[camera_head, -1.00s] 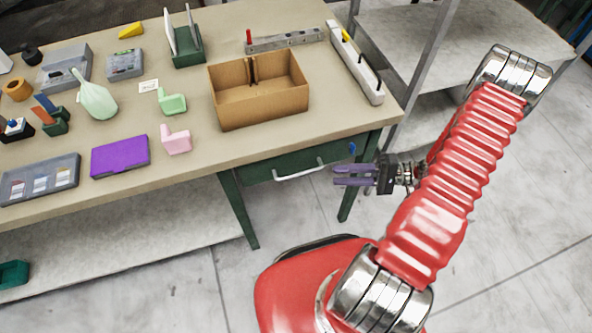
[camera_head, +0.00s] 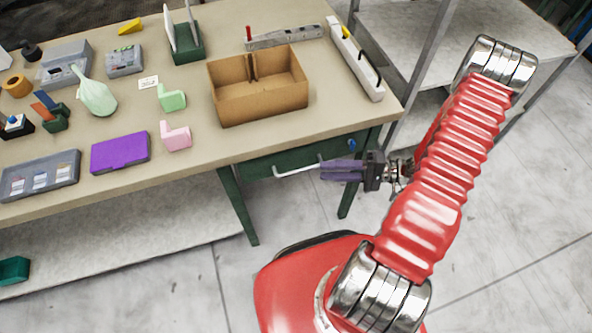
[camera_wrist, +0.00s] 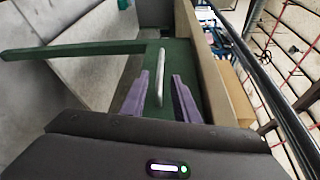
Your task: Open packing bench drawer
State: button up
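The green drawer (camera_head: 258,168) is under the right end of the packing bench (camera_head: 205,164) and looks shut. Its pale bar handle (camera_head: 293,171) sticks out from the front; in the wrist view the handle (camera_wrist: 158,80) runs between my two purple fingers. My gripper (camera_head: 323,170) is at the handle's right end in the head view, and its fingers cover that end. In the wrist view my gripper (camera_wrist: 160,97) is open, with a finger on each side of the handle and gaps showing. I cannot tell whether either finger touches it.
An open cardboard box (camera_head: 262,110) stands on the bench above the drawer. A blue knob-like part (camera_head: 351,144) is on the bench front to the right. Green bench legs (camera_head: 238,205) stand below. A grey shelf (camera_head: 450,40) is at the right. The floor in front is clear.

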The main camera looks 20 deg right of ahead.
aim_at(300, 171)
jog(key=x, duration=0.9)
jog(key=shift+a, duration=0.2)
jog(key=shift+c, duration=0.3)
grip_shut()
